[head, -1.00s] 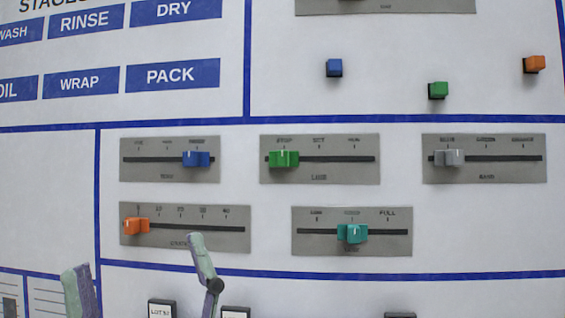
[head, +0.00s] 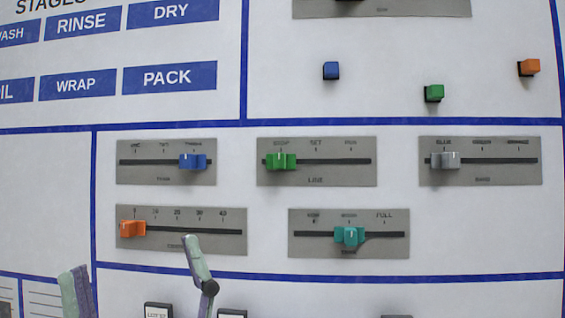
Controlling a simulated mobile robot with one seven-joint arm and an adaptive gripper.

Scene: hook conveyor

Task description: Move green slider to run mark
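The green slider (head: 281,161) sits at the left end of its slot, under the STOP mark, on a grey plate (head: 316,172) labelled LINE. The small print at the plate's right end, the run mark (head: 351,144), is blurred; a middle mark reads SET. My gripper (head: 131,256) shows at the lower left as two separate fingers, with a wide gap between them. It is open and empty, below and left of the green slider and not touching it.
A blue slider (head: 193,161) is left of the green one and a grey slider (head: 445,160) is right. An orange slider (head: 132,228) and a teal slider (head: 349,236) are below. Blue, green (head: 434,93) and orange blocks protrude above. The slot right of the green slider is clear.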

